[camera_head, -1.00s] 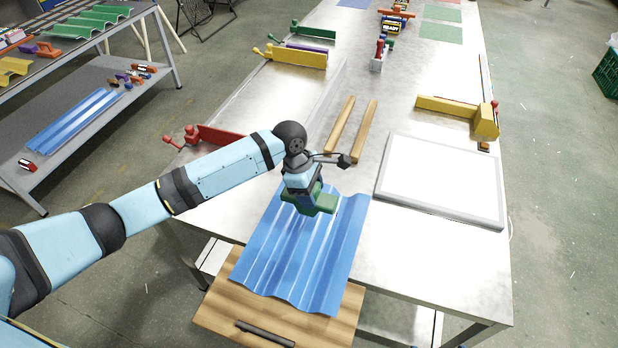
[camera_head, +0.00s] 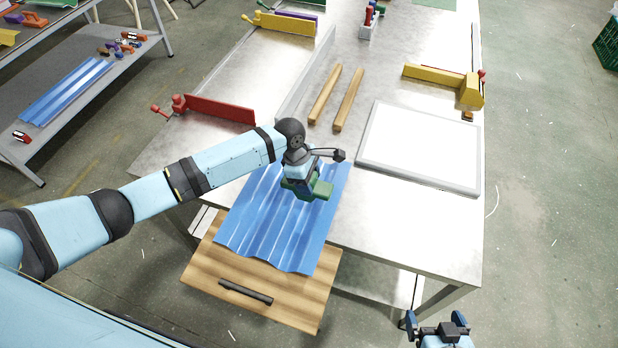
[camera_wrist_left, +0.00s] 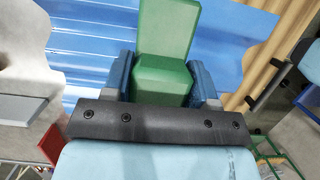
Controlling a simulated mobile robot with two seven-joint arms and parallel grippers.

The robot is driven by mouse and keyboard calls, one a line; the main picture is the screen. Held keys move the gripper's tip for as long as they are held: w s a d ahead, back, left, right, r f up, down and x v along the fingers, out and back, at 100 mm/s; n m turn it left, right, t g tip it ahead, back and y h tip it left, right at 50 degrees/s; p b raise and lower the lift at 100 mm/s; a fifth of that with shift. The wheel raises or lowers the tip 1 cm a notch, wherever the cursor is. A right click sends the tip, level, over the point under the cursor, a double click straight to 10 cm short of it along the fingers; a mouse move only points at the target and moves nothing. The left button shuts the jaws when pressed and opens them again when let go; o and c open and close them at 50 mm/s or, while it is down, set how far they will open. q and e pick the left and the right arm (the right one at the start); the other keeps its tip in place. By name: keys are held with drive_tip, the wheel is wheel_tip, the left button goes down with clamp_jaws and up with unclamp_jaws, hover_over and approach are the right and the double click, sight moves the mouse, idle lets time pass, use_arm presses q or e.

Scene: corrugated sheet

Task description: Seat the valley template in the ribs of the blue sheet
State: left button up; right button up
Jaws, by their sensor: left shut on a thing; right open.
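The blue corrugated sheet (camera_head: 272,225) lies over the table's near edge and onto a wooden board, its ribs running from far to near. My left gripper (camera_head: 299,184) is above the far part of the sheet, shut on a green block-like piece, the valley template (camera_head: 318,189). In the left wrist view the template (camera_wrist_left: 165,75) sits between the two blue fingers of the left gripper (camera_wrist_left: 162,85), with the blue sheet (camera_wrist_left: 225,45) behind it. I cannot tell whether the template touches the ribs. My right gripper (camera_head: 437,328) is open and empty at the bottom right, beyond the table.
The wooden board (camera_head: 300,312) with a dark handle (camera_head: 246,291) sticks out at the near edge. Two wooden bars (camera_head: 347,101), a white panel (camera_head: 420,147), a red clamp (camera_head: 222,110) and a yellow clamp (camera_head: 440,80) are on the table (camera_head: 400,218).

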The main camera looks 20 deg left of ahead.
use_arm(q)
drive_tip(key=shift+d+r+p, duration=0.1)
drive_tip(key=shift+r+p, duration=0.1)
drive_tip(key=shift+p, duration=0.15)
drive_tip(key=shift+f, duration=0.6)
wheel_tip(320, 180, down, 3)
drive_tip(key=shift+f+b, duration=0.2)
drive_tip(key=shift+b, duration=0.25)
drive_tip(key=shift+f+b, duration=0.45)
drive_tip(key=shift+f, duration=1.65)
drive_tip(key=shift+f, duration=0.2)
drive_tip(key=o, duration=1.2)
drive_tip(key=shift+f, duration=0.1)
